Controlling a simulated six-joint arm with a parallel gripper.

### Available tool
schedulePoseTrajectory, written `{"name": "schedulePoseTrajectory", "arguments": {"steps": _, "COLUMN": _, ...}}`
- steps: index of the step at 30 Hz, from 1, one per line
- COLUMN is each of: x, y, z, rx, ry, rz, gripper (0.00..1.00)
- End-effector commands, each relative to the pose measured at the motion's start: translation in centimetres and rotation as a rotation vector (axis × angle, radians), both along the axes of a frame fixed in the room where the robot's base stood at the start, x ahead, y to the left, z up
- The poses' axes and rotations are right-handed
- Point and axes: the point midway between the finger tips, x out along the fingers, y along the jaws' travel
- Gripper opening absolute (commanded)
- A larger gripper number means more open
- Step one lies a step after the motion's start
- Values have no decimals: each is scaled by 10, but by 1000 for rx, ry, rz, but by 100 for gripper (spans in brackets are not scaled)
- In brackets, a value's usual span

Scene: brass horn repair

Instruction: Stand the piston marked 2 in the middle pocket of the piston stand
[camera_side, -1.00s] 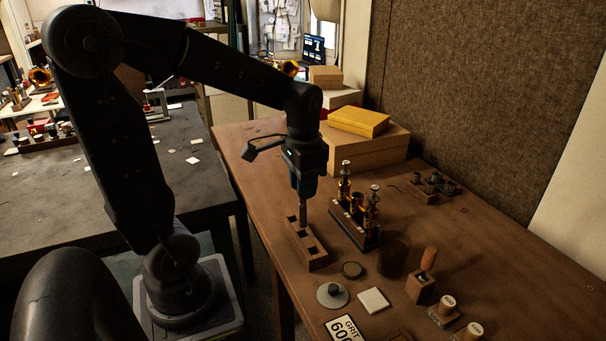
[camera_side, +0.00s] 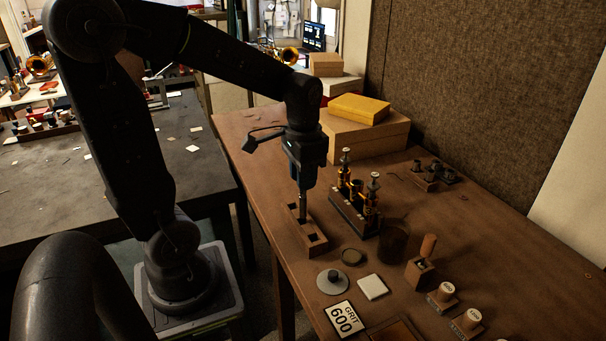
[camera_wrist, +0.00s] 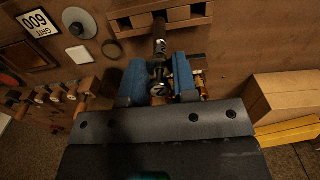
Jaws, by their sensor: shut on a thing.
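My gripper (camera_side: 304,184) points down, its two blue fingers (camera_wrist: 158,77) shut on a dark metal piston. In the wrist view the piston (camera_wrist: 160,42) shows a 2 on its near end, between the fingers. In the side view the piston (camera_side: 303,208) hangs upright at the wooden piston stand (camera_side: 318,250). Its lower end is at about the middle pocket; I cannot tell how deep it sits. The stand (camera_wrist: 140,20) also shows at the top of the wrist view, with the far end of the piston against it. The end pockets look empty.
A dark block with brass valve parts (camera_side: 357,212) stands close on the right of the stand. Boxes (camera_side: 365,132) stand behind.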

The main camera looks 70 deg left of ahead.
Motion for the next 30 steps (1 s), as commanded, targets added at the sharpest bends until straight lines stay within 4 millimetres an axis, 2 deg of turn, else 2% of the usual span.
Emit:
{"name": "schedulePoseTrajectory", "arguments": {"steps": 14, "x": 0, "y": 0, "z": -1, "rx": 0, "ry": 0, "rz": 0, "gripper": 2}}
{"name": "schedulePoseTrajectory", "arguments": {"steps": 30, "x": 0, "y": 0, "z": -14, "rx": -1, "ry": 2, "rz": 0, "gripper": 2}}
